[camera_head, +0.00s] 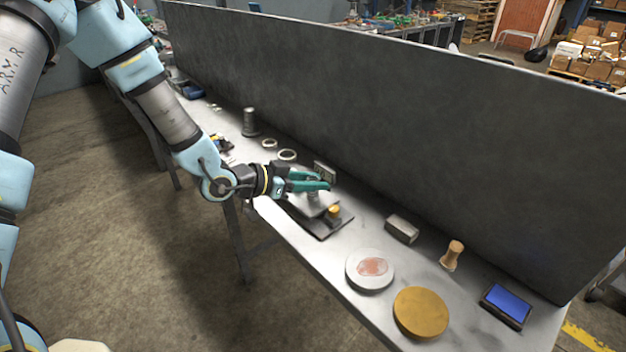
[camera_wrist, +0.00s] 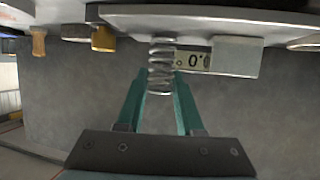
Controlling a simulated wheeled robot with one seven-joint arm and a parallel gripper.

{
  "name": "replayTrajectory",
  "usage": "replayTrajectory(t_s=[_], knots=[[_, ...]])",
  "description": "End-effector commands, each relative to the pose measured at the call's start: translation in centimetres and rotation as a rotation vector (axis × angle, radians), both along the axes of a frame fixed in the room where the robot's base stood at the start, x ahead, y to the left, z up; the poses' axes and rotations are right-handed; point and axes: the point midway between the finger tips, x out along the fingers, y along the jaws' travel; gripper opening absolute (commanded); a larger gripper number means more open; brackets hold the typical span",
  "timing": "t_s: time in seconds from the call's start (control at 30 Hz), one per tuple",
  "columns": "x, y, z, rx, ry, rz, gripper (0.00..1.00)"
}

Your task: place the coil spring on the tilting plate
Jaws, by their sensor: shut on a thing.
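My gripper (camera_head: 309,183) is over the tilting plate in the head view. In the wrist view my gripper (camera_wrist: 160,90) is shut on the metal coil spring (camera_wrist: 161,65), which stands lengthwise between the green fingers. The tilting plate (camera_head: 309,205) is a grey slab on a dark base (camera_head: 341,222) with a brass knob (camera_head: 334,211). The wrist view is upside down, with the plate (camera_wrist: 200,22) along the top. The spring's end meets the plate's edge there; I cannot tell whether they touch. The spring is mostly hidden in the head view.
A grey block (camera_head: 402,229), a wooden stamp (camera_head: 452,255), a blue pad (camera_head: 507,304) and two round discs (camera_head: 420,312) lie to the right. Rings (camera_head: 287,155) lie left. A dark wall panel (camera_head: 420,130) stands behind.

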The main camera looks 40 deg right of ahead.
Motion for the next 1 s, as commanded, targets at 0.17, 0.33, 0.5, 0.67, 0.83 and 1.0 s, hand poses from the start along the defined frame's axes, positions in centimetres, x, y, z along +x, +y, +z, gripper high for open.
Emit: replayTrajectory(t_s=[0.17,0.33,0.5,0.67,0.83,1.0], knots=[[0.0,0.0,-0.3,0.000,0.000,0.000,0.00],[0.0,0.0,-0.2,0.000,0.000,0.000,0.49],[0.0,0.0,-0.2,0.000,0.000,0.000,0.66],[0.0,0.0,-0.2,0.000,0.000,0.000,0.66],[0.1,0.2,0.2,0.000,0.000,0.001,0.66],[0.8,2.6,1.0,0.000,-0.001,0.004,0.66]])
